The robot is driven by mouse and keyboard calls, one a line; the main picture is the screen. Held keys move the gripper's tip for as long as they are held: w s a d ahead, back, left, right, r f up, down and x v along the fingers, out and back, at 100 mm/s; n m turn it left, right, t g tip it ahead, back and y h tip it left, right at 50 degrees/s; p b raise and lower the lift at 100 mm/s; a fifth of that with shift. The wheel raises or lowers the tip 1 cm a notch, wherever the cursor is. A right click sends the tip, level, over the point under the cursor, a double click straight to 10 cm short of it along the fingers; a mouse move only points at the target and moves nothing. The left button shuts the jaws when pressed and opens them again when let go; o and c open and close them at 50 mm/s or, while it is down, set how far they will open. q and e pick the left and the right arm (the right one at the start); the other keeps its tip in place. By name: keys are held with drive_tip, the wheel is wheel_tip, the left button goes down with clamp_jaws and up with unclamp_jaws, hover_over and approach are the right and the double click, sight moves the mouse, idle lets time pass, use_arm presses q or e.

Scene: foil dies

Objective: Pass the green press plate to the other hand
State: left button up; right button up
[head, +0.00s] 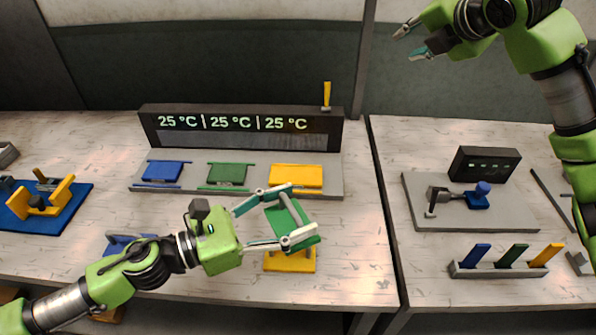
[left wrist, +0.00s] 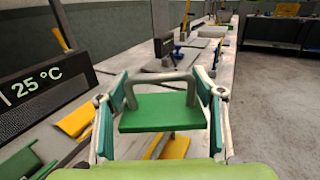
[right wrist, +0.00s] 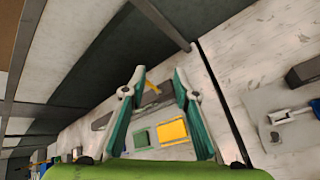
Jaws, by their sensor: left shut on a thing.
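The green press plate (head: 288,222) is a flat green plate with a grey bar handle. It is between the fingers of my left gripper (head: 290,214), which is shut on it above the left table. In the left wrist view the plate (left wrist: 163,112) shows flat, with its handle (left wrist: 160,77) spanning from finger to finger. My right gripper (head: 410,42) is raised high at the upper right, well apart from the plate. In the right wrist view its fingers (right wrist: 160,95) are spread with nothing held between them.
A heater station (head: 240,130) reading 25 °C stands behind blue, green and yellow plates on a grey base. A yellow piece (head: 290,262) lies below my left gripper. The right table holds a clamp fixture (head: 460,197) and a slotted rack (head: 505,264). A gap separates the tables.

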use_arm(q)
drive_tip(key=shift+r, duration=0.1)
use_arm(e)
drive_tip(key=s+a+f+n+g+y, duration=0.1)
drive_tip(key=s+a+n+g+y, duration=0.3)
drive_tip(key=a, duration=0.6)
drive_tip(key=n+g+h, duration=0.4)
drive_tip(key=n+h, duration=0.1)
drive_tip(key=n, duration=0.4)
approach(290, 207)
drive_tip(key=x, duration=1.1)
drive_tip(key=shift+r, duration=0.1)
